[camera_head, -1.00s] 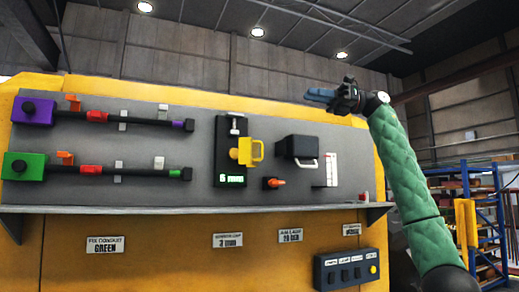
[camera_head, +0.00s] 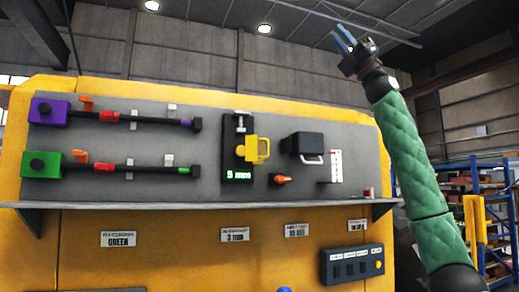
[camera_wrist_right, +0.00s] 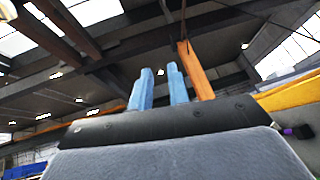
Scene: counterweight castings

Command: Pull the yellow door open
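A small yellow door (camera_head: 250,150) with a yellow loop handle (camera_head: 264,148) on its right is set on a black upright unit (camera_head: 231,182) on the grey panel. A green readout (camera_head: 239,175) under it seems to read 5 mm. How far the door stands out cannot be told. My right gripper (camera_head: 343,38) is raised high, up and right of the door, far from it and touching nothing. Its blue fingers stand apart and empty, also in the right wrist view (camera_wrist_right: 161,90), which shows mostly roof. My left gripper is out of view.
A grey shelf (camera_head: 210,206) juts out below the panel. Purple (camera_head: 47,112) and green (camera_head: 42,164) clamp bars are at left. A black box with a pale handle (camera_head: 303,147) and an orange knob (camera_head: 281,179) are right of the door. A button box (camera_head: 352,265) hangs below.

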